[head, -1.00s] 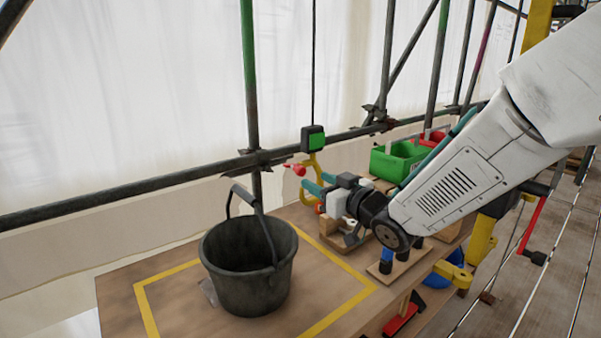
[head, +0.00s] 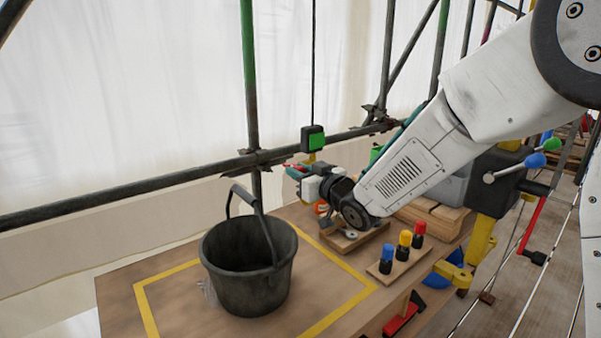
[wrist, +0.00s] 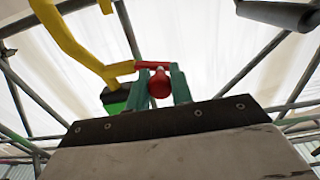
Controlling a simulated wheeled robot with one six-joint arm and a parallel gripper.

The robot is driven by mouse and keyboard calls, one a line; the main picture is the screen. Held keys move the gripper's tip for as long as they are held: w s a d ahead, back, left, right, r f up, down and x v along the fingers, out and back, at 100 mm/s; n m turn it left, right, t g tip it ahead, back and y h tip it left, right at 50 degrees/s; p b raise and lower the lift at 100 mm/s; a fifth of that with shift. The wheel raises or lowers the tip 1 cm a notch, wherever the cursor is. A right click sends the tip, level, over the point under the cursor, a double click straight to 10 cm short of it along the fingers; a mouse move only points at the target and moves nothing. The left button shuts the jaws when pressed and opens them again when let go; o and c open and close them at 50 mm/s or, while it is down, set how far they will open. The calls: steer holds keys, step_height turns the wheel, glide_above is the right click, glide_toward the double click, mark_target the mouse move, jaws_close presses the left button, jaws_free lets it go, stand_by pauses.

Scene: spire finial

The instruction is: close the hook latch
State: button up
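The yellow hook (wrist: 72,44) hangs under a black-and-green block (head: 314,138). In the wrist view its red latch arm (wrist: 155,64) runs sideways from a yellow stub and bears a round red knob (wrist: 159,86). My gripper's teal fingers (wrist: 161,88) stand one on each side of the knob, which fills the gap between them; they look shut on it. In the head view my gripper (head: 300,172) is at the hook, just below the block, and hides most of the hook. The latch shows there only as a small bit of red.
A black bucket (head: 248,280) stands on the wooden table (head: 120,290) inside a yellow taped outline. A board with blue, yellow and red-topped pegs (head: 403,249) lies to its right. A scaffold rail (head: 130,190) runs behind the hook. A green bin is mostly hidden behind my arm.

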jaws_close()
steer(key=n, duration=0.1)
steer(key=f+n, duration=0.1)
steer(key=n, duration=0.2)
steer(key=shift+f+n, duration=0.3)
steer(key=shift+w+d+f+n, duration=0.45)
steer(key=shift+d+f+n, duration=0.1)
steer(key=shift+n, duration=2.1)
steer(key=shift+w+d+f+n, duration=0.4)
steer(key=shift+d+f+n, duration=0.15)
steer(key=shift+n, duration=2.15)
steer(key=shift+w+d+f+n, duration=0.45)
steer(key=shift+f+n, duration=0.1)
steer(key=shift+n, duration=2.1)
